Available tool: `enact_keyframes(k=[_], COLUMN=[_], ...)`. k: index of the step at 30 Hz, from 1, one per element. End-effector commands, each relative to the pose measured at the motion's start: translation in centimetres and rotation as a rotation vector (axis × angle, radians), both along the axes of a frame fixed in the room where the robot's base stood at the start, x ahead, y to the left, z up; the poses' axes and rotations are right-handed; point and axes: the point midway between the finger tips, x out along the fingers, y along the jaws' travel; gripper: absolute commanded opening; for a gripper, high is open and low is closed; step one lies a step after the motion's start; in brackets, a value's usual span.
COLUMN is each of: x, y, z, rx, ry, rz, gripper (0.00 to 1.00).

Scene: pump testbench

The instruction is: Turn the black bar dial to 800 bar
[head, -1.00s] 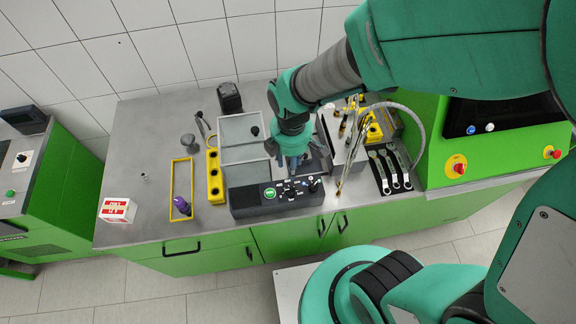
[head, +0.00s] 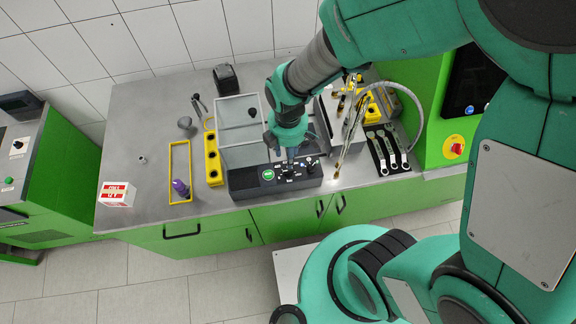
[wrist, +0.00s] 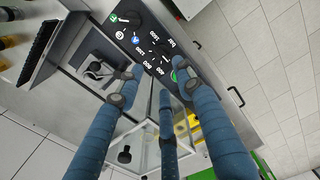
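The black control box (head: 240,182) sits at the front edge of the bench in the head view. The dial's pointer is too small to read surely. My gripper (head: 289,160) is over the panel in the head view, fingers pointing down. In the wrist view my gripper (wrist: 158,82) shows blue fingers spread apart with nothing between them. The fingertips are near the dial; I cannot tell whether they touch it.
A glass-lidded case (head: 240,125) stands behind the box. A yellow holder (head: 213,160) is to its left and wrenches (head: 388,150) to its right.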

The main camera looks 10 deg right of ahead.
Motion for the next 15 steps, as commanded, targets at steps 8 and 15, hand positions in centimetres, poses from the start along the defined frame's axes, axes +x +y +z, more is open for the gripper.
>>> enact_keyframes(k=[8,15], x=[-0.2,0.0], y=[0.0,0.0], z=[-4.7,-7.8], rx=[-0.001,0.0], ry=[0.004,0.002], rz=[0.0,0.0], gripper=[0.36,0.36])
